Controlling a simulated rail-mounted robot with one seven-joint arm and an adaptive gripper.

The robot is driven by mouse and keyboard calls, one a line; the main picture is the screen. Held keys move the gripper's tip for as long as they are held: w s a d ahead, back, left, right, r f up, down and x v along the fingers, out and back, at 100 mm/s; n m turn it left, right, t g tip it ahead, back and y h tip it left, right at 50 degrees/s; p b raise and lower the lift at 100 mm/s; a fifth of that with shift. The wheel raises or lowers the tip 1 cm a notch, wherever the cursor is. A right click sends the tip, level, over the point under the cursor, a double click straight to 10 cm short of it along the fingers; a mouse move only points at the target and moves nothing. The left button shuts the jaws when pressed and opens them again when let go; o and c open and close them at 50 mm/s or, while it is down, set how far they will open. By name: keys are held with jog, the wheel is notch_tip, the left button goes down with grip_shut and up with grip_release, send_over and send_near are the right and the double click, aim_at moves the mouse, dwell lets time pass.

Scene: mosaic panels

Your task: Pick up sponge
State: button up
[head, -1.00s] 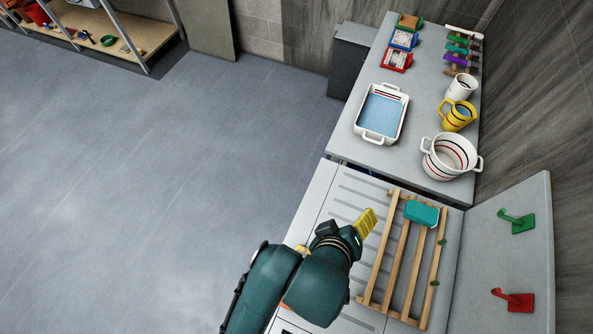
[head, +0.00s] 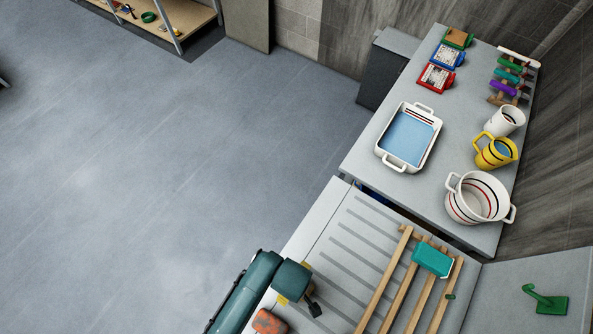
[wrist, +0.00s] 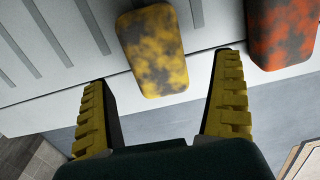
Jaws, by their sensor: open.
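A yellow sponge (wrist: 153,50) with dark blotches lies on the pale ribbed counter near its front edge in the wrist view. An orange-red sponge (wrist: 281,32) with dark blotches lies to its right; it also shows at the bottom of the head view (head: 268,322). My gripper (wrist: 163,70) is open and empty. Its yellow ridged fingers are apart, with the yellow sponge between and ahead of the tips in the picture. I see no contact. In the head view my wrist hides most of the fingers and I cannot make out the yellow sponge clearly.
A teal block (head: 433,260) sits on a wooden slatted rack (head: 385,282) to the right. Beyond are a white basin with blue content (head: 408,138), a large white pot (head: 478,198) and a yellow jug (head: 495,152). Open floor (head: 150,190) lies left.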

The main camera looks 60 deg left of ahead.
notch_tip(320, 180, down, 4)
jog(key=shift+w+f, duration=0.1)
jog(key=shift+f, duration=0.15)
jog(key=shift+c, duration=0.2)
jog(key=c, duration=1)
jog(key=shift+o, duration=0.2)
jog(key=shift+r, duration=0.1)
notch_tip(320, 180, up, 10)
jog(key=shift+f+p, duration=0.1)
jog(key=shift+p, duration=0.25)
